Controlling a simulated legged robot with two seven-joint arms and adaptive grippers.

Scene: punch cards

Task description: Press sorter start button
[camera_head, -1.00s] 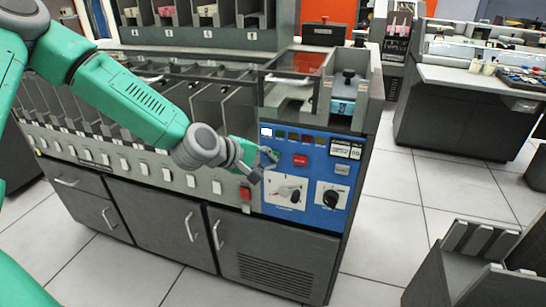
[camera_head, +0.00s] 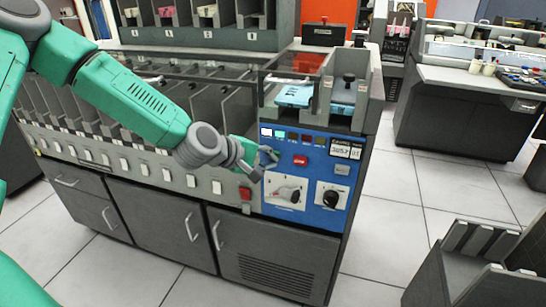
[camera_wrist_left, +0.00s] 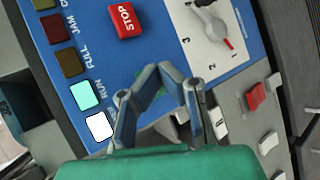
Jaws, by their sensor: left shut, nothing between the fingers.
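The sorter's blue control panel (camera_head: 312,215) is on the front right of the grey machine in the head view. My left gripper (camera_head: 271,157) is shut and empty, its tips at the panel's upper left, beside the red STOP button (camera_head: 300,160). The wrist view shows the closed fingers (camera_wrist_left: 160,72) over the blue panel, with the red STOP button (camera_wrist_left: 126,20) above them. A small green patch (camera_wrist_left: 182,117) shows behind the fingers; it may be the start button, mostly hidden. I cannot tell if the tips touch it. The RUN lamp (camera_wrist_left: 86,95) glows cyan.
Blue cards (camera_head: 294,96) lie in the open bay above the panel. A dial (camera_head: 332,196) and a selector (camera_head: 286,192) sit below the gripper. A red switch (camera_head: 245,194) is to the left. Floor (camera_head: 395,215) is clear to the right.

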